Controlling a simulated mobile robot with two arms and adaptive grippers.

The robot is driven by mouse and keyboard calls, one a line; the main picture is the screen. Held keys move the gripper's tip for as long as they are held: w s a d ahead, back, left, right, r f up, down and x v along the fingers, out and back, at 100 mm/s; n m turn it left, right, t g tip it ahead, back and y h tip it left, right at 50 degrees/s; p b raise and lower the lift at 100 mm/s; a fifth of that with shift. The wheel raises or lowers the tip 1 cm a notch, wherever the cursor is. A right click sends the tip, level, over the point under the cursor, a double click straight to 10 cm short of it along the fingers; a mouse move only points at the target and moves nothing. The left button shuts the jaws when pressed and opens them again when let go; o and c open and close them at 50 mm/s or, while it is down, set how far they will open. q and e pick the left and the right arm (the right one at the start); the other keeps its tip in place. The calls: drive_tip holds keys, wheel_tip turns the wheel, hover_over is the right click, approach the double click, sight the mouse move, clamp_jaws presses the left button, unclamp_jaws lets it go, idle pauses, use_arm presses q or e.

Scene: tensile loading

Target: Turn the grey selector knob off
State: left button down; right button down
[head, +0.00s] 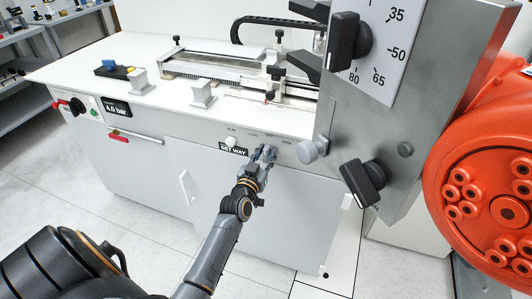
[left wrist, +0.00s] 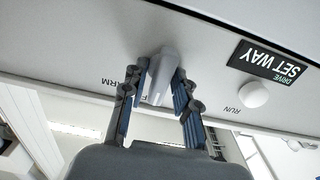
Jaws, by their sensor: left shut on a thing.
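The grey selector knob (left wrist: 162,78) sticks out from the white cabinet front (left wrist: 205,35) in the left wrist view. My left gripper (left wrist: 160,85) is shut on this knob, with one finger on each side. In the head view my left gripper (head: 265,153) reaches the cabinet front just right of the SET WAY label (head: 233,149), and its fingers largely hide the knob. The printed words ARM and RUN show on either side of the knob in the left wrist view; the marking behind the fingers is partly hidden. My right gripper is not in view.
A white round button (head: 231,142) sits left of the gripper. A grey round knob (head: 308,152) and a black knob (head: 362,183) stand out to the right. A large orange machine (head: 480,150) fills the right edge. Open floor lies in front of the cabinet.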

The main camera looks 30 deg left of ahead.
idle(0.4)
use_arm(q)
drive_tip(key=c, duration=1.3)
unclamp_jaws()
drive_tip(key=v, duration=1.2)
